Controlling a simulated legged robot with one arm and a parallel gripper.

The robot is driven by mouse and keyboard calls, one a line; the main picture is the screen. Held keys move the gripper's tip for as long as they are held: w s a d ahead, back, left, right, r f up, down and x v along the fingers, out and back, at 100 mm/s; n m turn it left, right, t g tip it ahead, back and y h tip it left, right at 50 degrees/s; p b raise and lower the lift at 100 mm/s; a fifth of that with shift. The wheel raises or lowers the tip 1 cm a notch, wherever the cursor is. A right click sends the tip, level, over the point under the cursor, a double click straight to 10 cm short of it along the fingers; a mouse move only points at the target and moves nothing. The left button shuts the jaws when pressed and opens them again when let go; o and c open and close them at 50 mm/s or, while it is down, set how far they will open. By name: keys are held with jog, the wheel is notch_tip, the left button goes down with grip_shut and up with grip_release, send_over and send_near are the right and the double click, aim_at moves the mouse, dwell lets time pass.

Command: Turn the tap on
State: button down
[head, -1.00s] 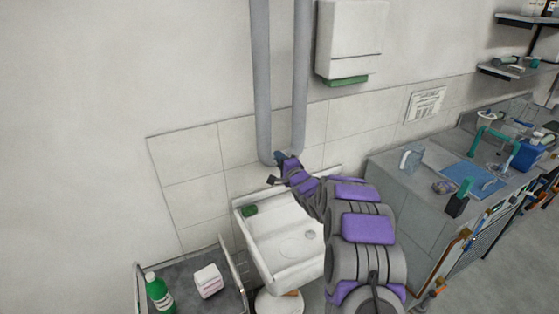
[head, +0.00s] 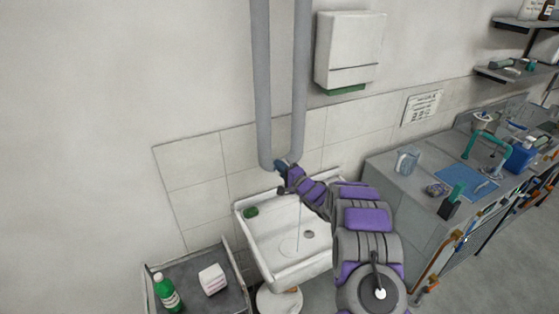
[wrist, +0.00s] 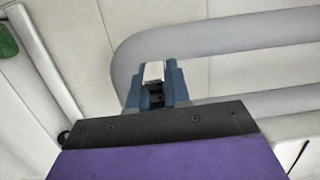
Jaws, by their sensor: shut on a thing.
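My gripper (head: 282,165) is at the lower end of the grey pipes, above the white sink (head: 250,228). In the wrist view my gripper's blue fingers (wrist: 153,82) are shut on a small pale tap handle (wrist: 153,71). The rest of the tap is hidden behind my gripper and arm. A thin vertical stream of water (head: 298,228) falls into the sink. A faint oval ripple shows in the basin around its foot.
Two grey pipes (head: 261,80) run down the wall and bend behind my gripper. A green sponge (head: 251,212) lies on the sink's left rim. A cart (head: 195,268) with a green bottle (head: 167,293) stands at left. A grey counter (head: 395,180) stands at right.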

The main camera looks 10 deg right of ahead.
jog(key=shift+s+d+n+g+y+p, duration=0.1)
jog(key=shift+s+n+g+y+p, duration=0.25)
jog(key=shift+p, duration=0.6)
jog(key=shift+f, duration=0.2)
jog(key=c, duration=1.2)
grip_release()
jog(key=shift+w, duration=0.15)
jog(key=shift+o, duration=0.2)
jog(key=shift+y, duration=0.25)
jog(key=shift+r, duration=0.1)
jog(key=v, duration=1.7)
jog(key=shift+d, duration=0.2)
jog(key=shift+c, duration=0.3)
